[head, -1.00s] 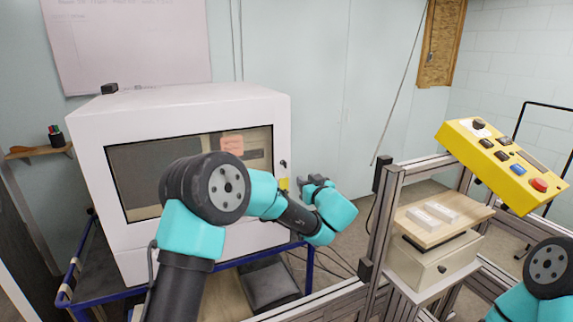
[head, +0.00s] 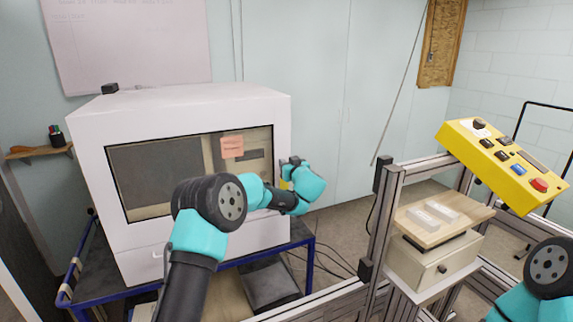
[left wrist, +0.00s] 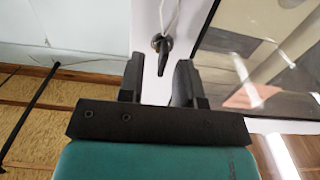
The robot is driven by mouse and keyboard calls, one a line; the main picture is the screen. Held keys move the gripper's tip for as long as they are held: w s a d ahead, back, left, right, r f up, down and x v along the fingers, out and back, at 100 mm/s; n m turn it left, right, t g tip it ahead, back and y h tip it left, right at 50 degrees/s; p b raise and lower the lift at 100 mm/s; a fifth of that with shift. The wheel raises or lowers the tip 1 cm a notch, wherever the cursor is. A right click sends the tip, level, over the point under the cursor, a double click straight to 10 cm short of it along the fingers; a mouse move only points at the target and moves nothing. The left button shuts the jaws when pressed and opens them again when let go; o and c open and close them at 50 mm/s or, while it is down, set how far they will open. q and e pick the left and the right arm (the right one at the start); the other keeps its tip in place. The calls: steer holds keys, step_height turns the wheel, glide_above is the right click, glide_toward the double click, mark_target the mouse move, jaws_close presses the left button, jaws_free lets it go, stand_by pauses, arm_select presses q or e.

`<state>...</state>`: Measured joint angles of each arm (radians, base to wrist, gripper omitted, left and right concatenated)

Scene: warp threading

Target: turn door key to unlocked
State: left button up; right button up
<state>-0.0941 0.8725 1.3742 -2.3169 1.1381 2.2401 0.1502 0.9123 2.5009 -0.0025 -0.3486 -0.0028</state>
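The white cabinet (head: 190,105) has a dark-framed glass door (head: 165,170) on its front. In the left wrist view the door key (left wrist: 162,52) is a small dark key in a lock on the white frame, with a pale cord hanging by it. My left gripper (left wrist: 158,75) is open, its two dark fingers apart, with the key lying between and just beyond the tips. In the head view the left gripper (head: 288,165) is at the cabinet's right front edge and hides the key. My right gripper is out of the head view; only part of that arm shows.
An orange note (head: 232,147) is on the door glass. The cabinet stands on a blue-framed cart (head: 300,238). To the right are an aluminium frame (head: 385,215), a wooden board with white blocks (head: 445,222) and a yellow button panel (head: 505,160).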

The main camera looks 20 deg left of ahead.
arm_select(q)
steer(key=shift+w+a, duration=0.25)
steer(key=shift+c, duration=0.2)
jaws_close()
steer(key=shift+m, duration=0.5)
steer(key=m, duration=1.1)
steer(key=f+m, duration=0.1)
steer(key=m, duration=0.5)
steer(key=shift+w+d, duration=0.35)
steer(key=shift+d, duration=0.05)
